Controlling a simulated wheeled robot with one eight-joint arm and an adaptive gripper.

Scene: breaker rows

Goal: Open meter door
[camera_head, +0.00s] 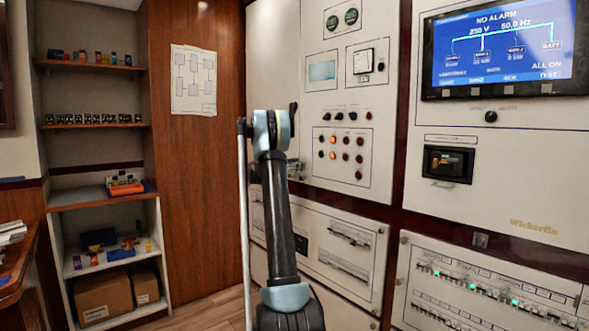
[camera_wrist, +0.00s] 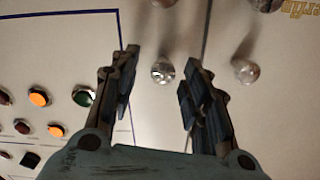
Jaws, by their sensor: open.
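In the wrist view, my gripper (camera_wrist: 160,62) is open, with one dark finger on each side of a small round shiny knob (camera_wrist: 162,72) on a pale panel. No contact between fingers and knob shows. A second similar knob (camera_wrist: 245,70) is to the right, beyond a vertical seam. In the head view, my arm hides most of the gripper. A black-framed meter window (camera_head: 447,164) is set in the right cabinet panel, and a square dial meter (camera_head: 366,62) is in the middle panel. I cannot tell which door is the meter door.
A blue-outlined button panel (camera_head: 353,157) with lit orange lamps is beside my arm. A blue screen (camera_head: 500,47) is at upper right, above a breaker row (camera_head: 480,290). Shelves (camera_head: 95,198) with small items and cardboard boxes (camera_head: 105,296) stand at left. Some wooden floor is free.

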